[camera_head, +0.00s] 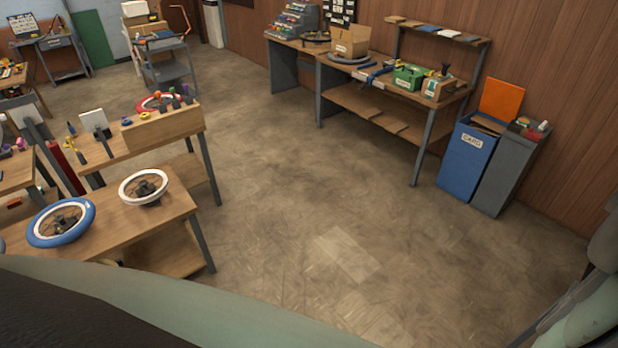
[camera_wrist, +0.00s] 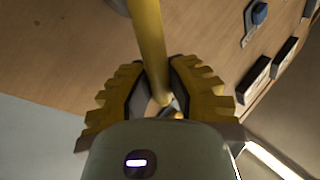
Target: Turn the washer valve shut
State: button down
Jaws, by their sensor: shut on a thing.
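In the wrist view, my gripper (camera_wrist: 160,88) has its two yellow toothed fingers closed in around a straight yellow bar (camera_wrist: 148,40). The bar runs from the top edge down between the fingers, and its lower end is partly hidden by the gripper body. A small pale metal part shows between the fingers near that end. I cannot tell from this view whether the bar is the handle of the washer valve. No washer valve is clearly seen in the head view, and my gripper is not in that view.
In the wrist view, a brown wooden surface (camera_wrist: 60,60) lies behind, with a blue knob (camera_wrist: 259,13) on a plate and dark slots at right. The head view shows a blue bin (camera_head: 466,165), a blue-rimmed wheel (camera_head: 47,236) on a bench, and open floor (camera_head: 300,190).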

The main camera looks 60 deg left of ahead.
jog(key=s+f+m+g+h+b, duration=0.4)
jog(key=f+m+g+h+b, duration=0.3)
jog(key=m+b, duration=1.2)
jog(key=g+b, duration=0.3)
jog(key=b, duration=0.2)
jog(key=shift+s+d+b, duration=0.15)
jog(key=shift+d+b, duration=0.05)
jog(key=shift+b, duration=0.1)
jog(key=shift+f, duration=0.1)
jog(key=c, duration=0.9)
grip_release()
jog(key=shift+a, duration=0.15)
